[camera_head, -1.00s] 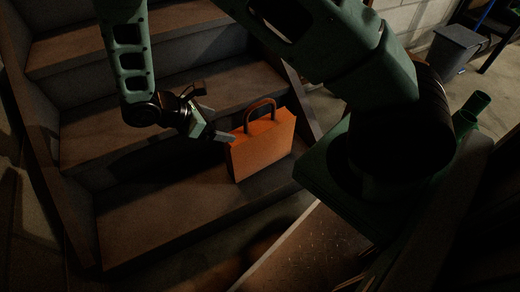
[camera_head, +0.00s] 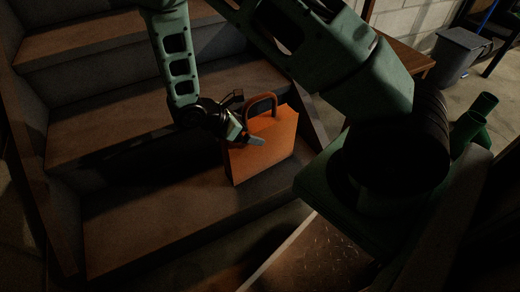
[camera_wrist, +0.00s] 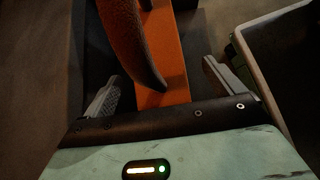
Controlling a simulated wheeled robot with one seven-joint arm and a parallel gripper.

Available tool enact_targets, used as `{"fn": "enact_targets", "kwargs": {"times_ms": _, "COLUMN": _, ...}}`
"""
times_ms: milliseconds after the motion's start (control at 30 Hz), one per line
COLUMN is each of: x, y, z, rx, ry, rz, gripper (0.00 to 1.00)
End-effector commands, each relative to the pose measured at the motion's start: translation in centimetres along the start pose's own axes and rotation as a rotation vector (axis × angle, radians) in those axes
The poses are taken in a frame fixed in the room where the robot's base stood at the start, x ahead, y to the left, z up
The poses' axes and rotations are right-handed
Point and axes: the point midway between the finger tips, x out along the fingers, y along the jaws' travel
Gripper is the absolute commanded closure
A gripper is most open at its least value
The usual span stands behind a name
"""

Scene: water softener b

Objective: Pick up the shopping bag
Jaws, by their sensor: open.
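The orange shopping bag (camera_head: 265,152) stands upright on a low wooden step, its arched handle (camera_head: 262,101) on top. My gripper (camera_head: 248,124) is at the bag's upper left, with one finger in front of the bag's face. The far finger is hard to make out in the head view. In the wrist view my gripper (camera_wrist: 162,75) is open, with the bag's handle (camera_wrist: 130,42) and a strip of the orange bag (camera_wrist: 172,70) between its two fingers. Neither finger clearly touches the bag.
Wooden stairs (camera_head: 115,125) rise behind and left of the bag, with a side board (camera_head: 310,125) just to its right. A grey bin (camera_head: 456,55) and a wooden table (camera_head: 408,58) stand at the upper right. The step left of the bag is clear.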

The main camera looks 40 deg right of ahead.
Motion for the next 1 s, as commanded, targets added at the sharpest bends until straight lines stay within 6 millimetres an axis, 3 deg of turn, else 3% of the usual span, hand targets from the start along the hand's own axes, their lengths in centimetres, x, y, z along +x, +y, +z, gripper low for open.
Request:
{"fn": "enact_targets", "kwargs": {"times_ms": 67, "x": 0.9, "y": 0.0, "z": -0.1, "rx": 0.0, "ry": 0.0, "rz": -0.001, "gripper": 0.06}}
{"fn": "enact_targets", "kwargs": {"times_ms": 267, "x": 0.8, "y": 0.0, "z": 0.0, "rx": -0.001, "ry": 0.001, "rz": 0.001, "gripper": 0.06}}
{"fn": "enact_targets", "kwargs": {"times_ms": 367, "x": 0.8, "y": 0.0, "z": 0.0, "rx": -0.001, "ry": 0.001, "rz": 0.0, "gripper": 0.29}}
{"fn": "enact_targets", "kwargs": {"times_ms": 533, "x": 0.8, "y": 0.0, "z": 0.0, "rx": -0.001, "ry": 0.001, "rz": 0.0, "gripper": 0.76}}
{"fn": "enact_targets", "kwargs": {"times_ms": 567, "x": 0.8, "y": 0.0, "z": 0.0, "rx": 0.0, "ry": 0.0, "rz": 0.0, "gripper": 0.8}}
{"fn": "enact_targets", "kwargs": {"times_ms": 833, "x": 0.4, "y": 0.0, "z": 0.4, "rx": 0.0, "ry": 0.0, "rz": 0.001, "gripper": 0.8}}
{"fn": "enact_targets", "kwargs": {"times_ms": 1000, "x": -1.7, "y": 0.0, "z": 2.5, "rx": 0.001, "ry": 0.001, "rz": 0.002, "gripper": 0.8}}
